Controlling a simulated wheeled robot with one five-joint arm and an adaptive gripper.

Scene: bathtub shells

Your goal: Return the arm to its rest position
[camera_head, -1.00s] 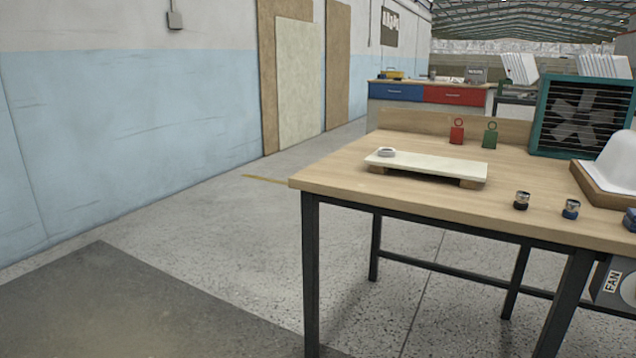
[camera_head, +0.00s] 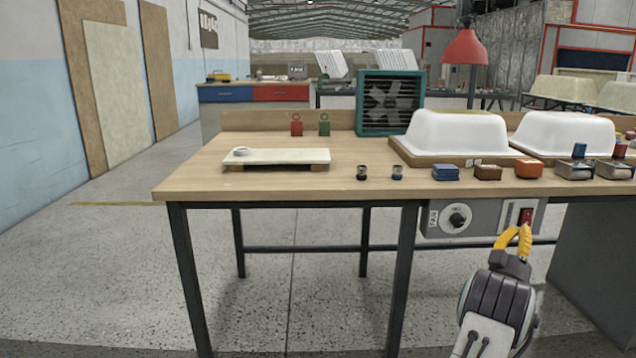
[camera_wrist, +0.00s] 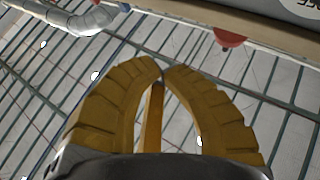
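My arm stands in front of the workbench at the lower right of the head view. My gripper (camera_head: 523,232) has yellow fingers and points upward, close to the front of the fan control box with its dial and red switch. I cannot tell whether it touches the box. In the wrist view my gripper (camera_wrist: 161,74) has its two curved fingertips together, with nothing seen held between them.
The wooden workbench (camera_head: 215,178) carries a white board (camera_head: 275,156), two white tub shells (camera_head: 455,130) (camera_head: 562,133) and a teal fan (camera_head: 391,103). The control box (camera_head: 455,218) hangs under its front edge. A red lamp (camera_head: 464,48) hangs behind. Floor at left is clear.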

